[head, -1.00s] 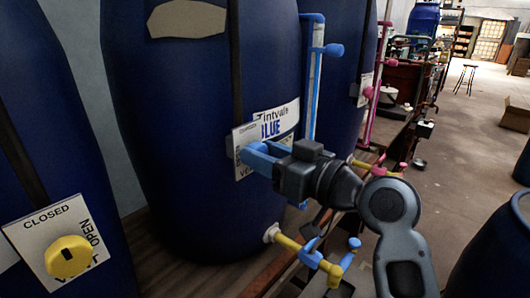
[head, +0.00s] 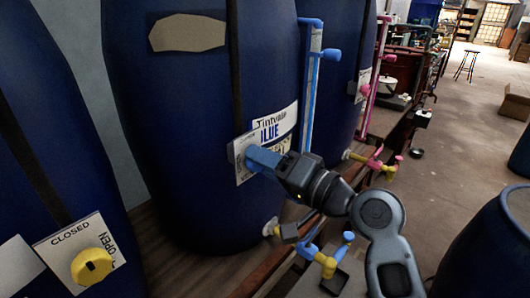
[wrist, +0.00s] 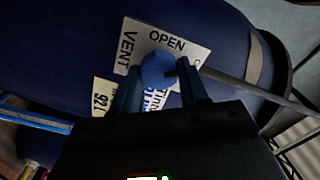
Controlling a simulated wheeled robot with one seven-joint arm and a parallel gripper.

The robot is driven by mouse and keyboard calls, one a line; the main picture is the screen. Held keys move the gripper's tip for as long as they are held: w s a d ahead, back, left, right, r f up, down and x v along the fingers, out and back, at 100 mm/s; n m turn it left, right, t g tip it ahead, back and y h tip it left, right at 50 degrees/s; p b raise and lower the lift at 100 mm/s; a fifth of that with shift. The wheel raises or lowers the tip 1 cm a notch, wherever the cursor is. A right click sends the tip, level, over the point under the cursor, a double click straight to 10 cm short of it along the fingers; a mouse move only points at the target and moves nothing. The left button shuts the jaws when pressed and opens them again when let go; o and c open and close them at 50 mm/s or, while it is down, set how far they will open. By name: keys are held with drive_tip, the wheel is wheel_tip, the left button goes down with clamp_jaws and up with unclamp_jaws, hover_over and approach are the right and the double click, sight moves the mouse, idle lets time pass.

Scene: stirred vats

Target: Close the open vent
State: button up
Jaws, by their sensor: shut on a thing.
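The blue vent knob (wrist: 157,70) sits on a white plate (wrist: 190,45) on a blue vat. The plate reads OPEN and VENT in the wrist view, and part of a dark mark shows on the knob's right side. In the head view, the plate (head: 240,171) is partly covered by my gripper. My gripper (head: 258,157) reaches the plate from the right, and its fingers hide the knob there. In the wrist view, my gripper (wrist: 160,84) has one finger on each side of the knob and is shut on it.
A yellow knob (head: 92,266) on a CLOSED/OPEN plate is on the vat at lower left. A blue sight tube (head: 310,90) rises right of the label. Blue and yellow tap fittings (head: 325,262) lie below my arm. Another blue vat (head: 505,240) stands lower right; floor between is open.

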drive_tip(key=shift+f+m+p, duration=0.1)
drive_tip(key=shift+m+p, duration=1.7)
drive_tip(key=shift+m, duration=1.4)
drive_tip(key=o, duration=1.1)
drive_tip(key=shift+c, duration=0.2)
drive_tip(key=shift+d, duration=0.1)
drive_tip(key=b+v, duration=0.1)
drive_tip(key=v, duration=0.6)
drive_tip(key=shift+s+d+b, duration=0.25)
drive_tip(key=shift+b, duration=0.15)
